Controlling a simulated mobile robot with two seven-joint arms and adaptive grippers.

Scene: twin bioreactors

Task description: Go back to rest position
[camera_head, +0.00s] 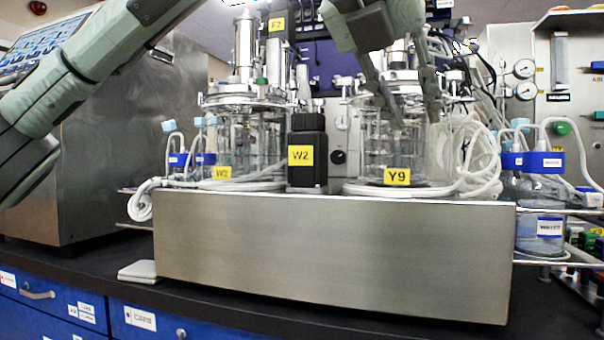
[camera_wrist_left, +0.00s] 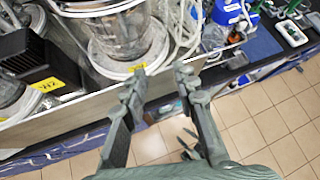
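My left arm reaches in from the left and over the top in the head view. Its gripper (camera_head: 414,121) points down in front of the right-hand glass vessel (camera_head: 370,140) labelled Y9. The two fingers are apart with nothing between them. In the left wrist view the gripper (camera_wrist_left: 160,78) is open and empty, beside the vessel base and over the bench's front edge, with floor below. My right gripper is not in view.
Loose white tubing (camera_head: 470,155) hangs right of the gripper. A blue-collared bottle (camera_head: 540,190) stands at the right. Tiled floor (camera_wrist_left: 265,115) in front looks clear.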

